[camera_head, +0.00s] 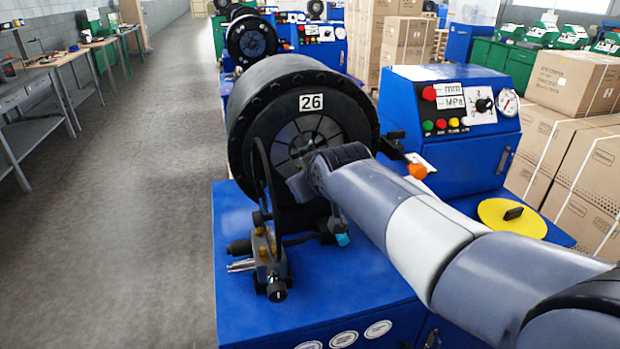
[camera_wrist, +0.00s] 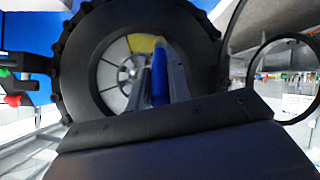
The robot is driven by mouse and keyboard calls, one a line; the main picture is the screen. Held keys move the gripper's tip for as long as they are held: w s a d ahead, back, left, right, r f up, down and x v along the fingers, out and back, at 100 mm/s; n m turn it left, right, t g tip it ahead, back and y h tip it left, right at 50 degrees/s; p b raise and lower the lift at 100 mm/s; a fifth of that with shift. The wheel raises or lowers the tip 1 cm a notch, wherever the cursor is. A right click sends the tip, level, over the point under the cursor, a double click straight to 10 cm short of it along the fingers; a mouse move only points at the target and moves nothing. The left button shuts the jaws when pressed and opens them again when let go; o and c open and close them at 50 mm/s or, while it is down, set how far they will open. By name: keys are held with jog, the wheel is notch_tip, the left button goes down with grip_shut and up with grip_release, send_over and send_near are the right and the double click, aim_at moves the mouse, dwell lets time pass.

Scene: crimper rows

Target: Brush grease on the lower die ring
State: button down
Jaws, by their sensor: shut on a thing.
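The die ring (camera_head: 305,138) sits in the round black head of the blue crimper numbered 26, with grey segments around a small centre. In the wrist view the ring (camera_wrist: 112,76) appears upside down, and one segment at the picture's top shows yellow (camera_wrist: 142,43), apparently grease on the lower part. My gripper (camera_wrist: 164,72) is shut on a brush with a blue handle (camera_wrist: 159,85). The brush's tip lies over or beside the yellow segment; I cannot tell if it touches. In the head view my gripper (camera_head: 300,185) is before the ring's lower part, hiding it and the brush.
A thin black hoop (camera_head: 264,180) and a metal fitting (camera_head: 268,262) stand just left of my gripper. The control box (camera_head: 450,115) and a yellow disc (camera_head: 512,217) are to the right. Stacked cartons (camera_head: 570,150) stand beyond. The aisle floor (camera_head: 130,200) at left is clear.

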jog(key=shift+w+a, duration=0.2)
jog(key=shift+w, duration=0.5)
jog(key=shift+w+d+b, duration=0.95)
jog(key=shift+d, duration=2.45)
jog(key=shift+s+a+p, duration=0.25)
jog(key=shift+s+a, duration=0.05)
jog(key=shift+a, duration=0.85)
jog(key=shift+s+a+p, duration=0.3)
jog(key=shift+s+a, duration=0.05)
jog(key=shift+a, duration=0.8)
jog(key=shift+s+a+p, duration=0.25)
jog(key=shift+s+a, duration=0.05)
jog(key=shift+a, duration=0.85)
jog(key=s+d+b, duration=0.1)
jog(key=s+b, duration=0.1)
jog(key=s, duration=0.3)
jog(key=shift+s+d, duration=0.4)
jog(key=shift+s, duration=0.1)
